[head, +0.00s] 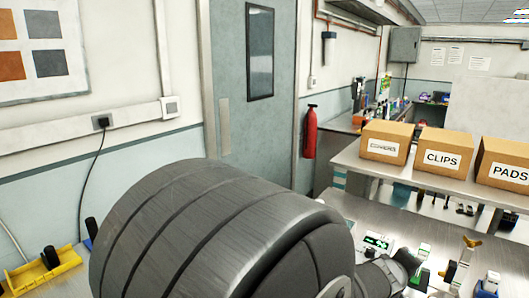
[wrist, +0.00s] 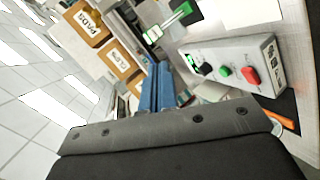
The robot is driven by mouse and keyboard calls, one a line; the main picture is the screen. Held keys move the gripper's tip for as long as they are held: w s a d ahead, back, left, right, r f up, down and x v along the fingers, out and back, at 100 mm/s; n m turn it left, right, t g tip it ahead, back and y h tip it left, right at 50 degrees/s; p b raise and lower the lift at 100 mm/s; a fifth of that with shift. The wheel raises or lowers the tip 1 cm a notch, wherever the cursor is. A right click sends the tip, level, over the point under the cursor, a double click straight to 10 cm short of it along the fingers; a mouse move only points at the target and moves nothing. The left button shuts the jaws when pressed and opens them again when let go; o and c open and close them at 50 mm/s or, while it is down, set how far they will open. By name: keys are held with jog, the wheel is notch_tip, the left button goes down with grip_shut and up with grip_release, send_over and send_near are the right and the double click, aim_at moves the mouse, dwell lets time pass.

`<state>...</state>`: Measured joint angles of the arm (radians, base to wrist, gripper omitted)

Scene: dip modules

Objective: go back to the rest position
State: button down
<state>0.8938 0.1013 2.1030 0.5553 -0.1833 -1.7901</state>
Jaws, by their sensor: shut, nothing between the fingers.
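My gripper (wrist: 158,88) shows in the wrist view as blue fingers pressed together beyond the grey mounting plate. The fingers are shut with nothing between them. They point towards the bench and shelf area, apart from any object as far as I can see. In the head view, my large grey arm link fills the lower middle and the gripper's fingers cannot be made out.
A control box (wrist: 235,65) with green and red buttons stands right of the fingers in the wrist view. Cardboard boxes (head: 445,148) line a shelf at the right. A yellow holder (head: 42,271) sits at lower left. A fire extinguisher (head: 310,132) hangs by the door.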

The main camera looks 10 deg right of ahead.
jog(key=a+m+t+y, duration=0.1)
jog(key=a+m+y, duration=0.3)
jog(key=a, duration=1.4)
jog(key=s+a+f+m+g+y, duration=0.1)
jog(key=s+a+f+m+y, duration=0.1)
jog(key=s+a, duration=0.4)
jog(key=s+a+f+m+g+y, duration=0.1)
jog(key=s+a+f+m+y, duration=0.1)
jog(key=s+a, duration=0.4)
jog(key=shift+s+a+f+m+g+y, duration=0.15)
jog(key=shift+a+f+m+g+y, duration=0.2)
jog(key=shift+a+f+m, duration=0.45)
jog(key=shift+a+f, duration=0.15)
